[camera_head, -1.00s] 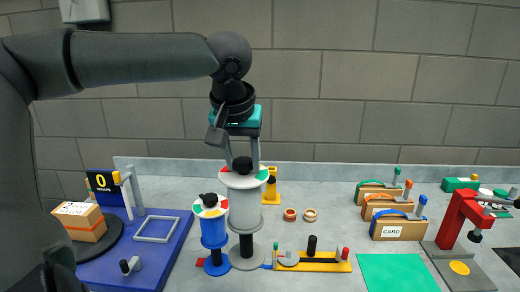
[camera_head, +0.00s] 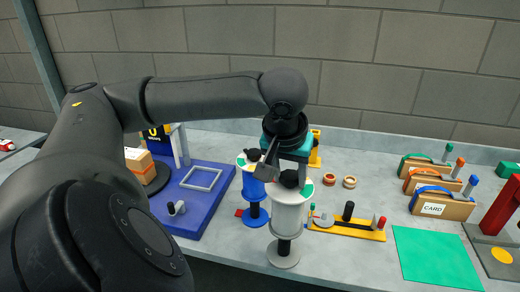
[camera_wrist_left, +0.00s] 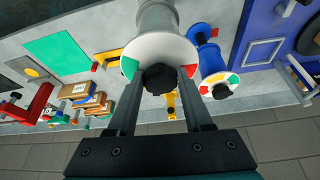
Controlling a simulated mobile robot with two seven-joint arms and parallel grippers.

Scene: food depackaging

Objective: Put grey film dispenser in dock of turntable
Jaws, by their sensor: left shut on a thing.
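The grey film dispenser (camera_head: 287,217) is an upright roll with a white top disc, coloured marks and a black knob; it also shows in the left wrist view (camera_wrist_left: 157,20). My left gripper (camera_head: 291,180) is shut on its black knob from above. In the left wrist view my fingers (camera_wrist_left: 159,97) sit on both sides of the knob. Whether its round grey foot touches the table, I cannot tell. The turntable has a blue base (camera_head: 206,208) with a black disc (camera_head: 160,182) and a square grey frame (camera_head: 202,179), left of the dispenser. My right gripper is out of view.
A blue film dispenser (camera_head: 253,186) stands just behind and left of the grey one. A yellow fixture (camera_head: 345,230) lies to the right, with a green mat (camera_head: 435,258) beyond it. A carton (camera_head: 138,160) sits on the black disc. Card holders (camera_head: 440,207) stand at the right.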

